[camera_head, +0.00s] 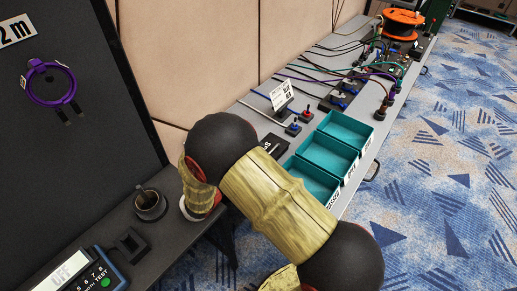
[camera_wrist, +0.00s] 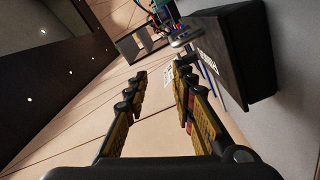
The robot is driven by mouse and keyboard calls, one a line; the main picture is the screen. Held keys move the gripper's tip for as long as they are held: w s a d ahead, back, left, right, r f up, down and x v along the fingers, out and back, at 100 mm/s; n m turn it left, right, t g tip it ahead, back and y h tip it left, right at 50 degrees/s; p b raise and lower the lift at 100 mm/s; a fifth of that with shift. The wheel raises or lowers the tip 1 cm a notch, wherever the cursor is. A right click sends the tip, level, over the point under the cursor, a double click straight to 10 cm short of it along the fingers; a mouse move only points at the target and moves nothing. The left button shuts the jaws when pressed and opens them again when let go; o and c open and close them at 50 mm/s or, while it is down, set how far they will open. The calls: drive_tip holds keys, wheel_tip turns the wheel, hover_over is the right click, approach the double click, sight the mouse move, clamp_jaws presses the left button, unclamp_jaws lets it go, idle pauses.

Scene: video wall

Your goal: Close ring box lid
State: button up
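My gripper (camera_wrist: 161,77) shows in the wrist view with its two fingers spread and nothing between them. A black box (camera_wrist: 238,62) with white lettering on its edge is to the right of the fingers, close to the right finger and apart from the left one. I cannot tell whether this is the ring box or how its lid stands. In the head view a small dark square box-like piece (camera_head: 131,243) sits on the near dark table, and a black piece with white letters (camera_head: 273,146) is partly behind my arm. My gripper is hidden there.
Teal bins (camera_head: 326,154) stand along the grey bench (camera_head: 250,103), with cables and an orange spool (camera_head: 403,22) farther back. A dark round cup (camera_head: 150,204) and a keypad device (camera_head: 88,275) are on the near table. A dark panel (camera_head: 65,125) rises at left. Blue patterned carpet (camera_head: 455,170) is clear at right.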

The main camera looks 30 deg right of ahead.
drive_tip(key=shift+v, duration=1.35)
drive_tip(key=shift+a+b, duration=0.1)
drive_tip(key=shift+b, duration=0.25)
drive_tip(key=v, duration=1.1)
drive_tip(key=shift+a, duration=0.35)
drive_tip(key=shift+s, duration=0.1)
drive_tip(key=s+d+r+m+g+y+p, duration=0.1)
drive_tip(key=s+d+r+g+y+p, duration=0.1)
drive_tip(key=s+d+r+g+y, duration=0.3)
drive_tip(key=s+d+r+m+g+y+p, duration=0.1)
drive_tip(key=s+d+r+g+y+p, duration=0.15)
drive_tip(key=s+r, duration=0.45)
drive_tip(key=s+a+r+n+t+y+p, duration=0.1)
drive_tip(key=s+a+r+t+y, duration=0.2)
drive_tip(key=r, duration=0.3)
drive_tip(key=s+a+r+n+t+y+p, duration=0.1)
drive_tip(key=s+a+r+t+y, duration=0.1)
drive_tip(key=r+y, duration=0.4)
drive_tip(key=shift+s+a+r+n+t+p, duration=0.15)
drive_tip(key=shift+s+a+n+t+p, duration=0.25)
drive_tip(key=shift+s+t, duration=0.25)
